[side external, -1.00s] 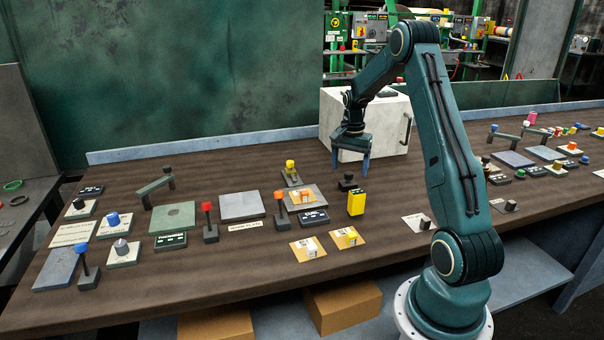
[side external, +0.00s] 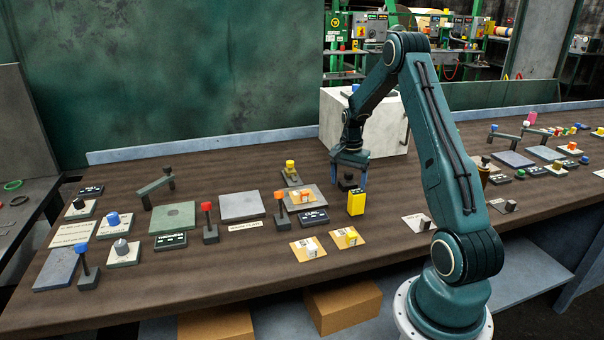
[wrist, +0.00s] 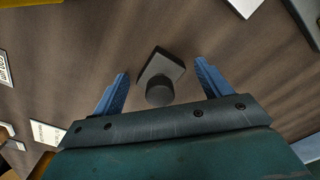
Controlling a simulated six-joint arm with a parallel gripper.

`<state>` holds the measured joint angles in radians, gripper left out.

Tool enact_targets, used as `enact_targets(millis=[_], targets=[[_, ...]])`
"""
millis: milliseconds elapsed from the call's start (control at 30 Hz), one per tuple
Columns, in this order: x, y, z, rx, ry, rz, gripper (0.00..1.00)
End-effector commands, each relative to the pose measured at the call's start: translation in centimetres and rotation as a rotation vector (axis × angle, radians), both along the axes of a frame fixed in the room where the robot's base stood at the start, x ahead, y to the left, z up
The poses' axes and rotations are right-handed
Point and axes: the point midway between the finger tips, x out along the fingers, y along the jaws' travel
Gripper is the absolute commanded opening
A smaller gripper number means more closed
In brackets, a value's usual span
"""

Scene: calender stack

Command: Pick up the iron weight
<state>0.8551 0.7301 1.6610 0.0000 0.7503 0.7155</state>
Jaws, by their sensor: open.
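The iron weight (wrist: 162,71) is a dark grey square block with a round knob on top. In the wrist view it lies between and just beyond the two blue fingers of my gripper (wrist: 161,88), turned at an angle to them. In the side view the weight (side external: 347,182) stands on the table behind the yellow block. My gripper (side external: 349,178) is open and empty, pointing down. Its fingertips are around the weight in the picture; I cannot tell exactly how high they are above the table.
A white box (side external: 392,128) stands behind my gripper. The table right of the yellow block is mostly clear.

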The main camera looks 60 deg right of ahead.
Motion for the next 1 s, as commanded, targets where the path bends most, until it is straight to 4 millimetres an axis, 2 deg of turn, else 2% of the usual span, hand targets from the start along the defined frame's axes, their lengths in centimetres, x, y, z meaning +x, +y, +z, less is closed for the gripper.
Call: enact_targets(millis=[233, 500, 533, 833, 1000], targets=[[0.0, 0.0, 0.0, 0.000, 0.000, 0.000, 0.75], [0.0, 0.0, 0.0, 0.000, 0.000, 0.000, 0.22], [0.1, 0.0, 0.1, -0.002, -0.002, 0.000, 0.18], [0.0, -0.1, 0.3, -0.002, -0.002, 0.000, 0.18], [0.1, -0.1, 1.1, -0.003, -0.002, 0.000, 0.18]])
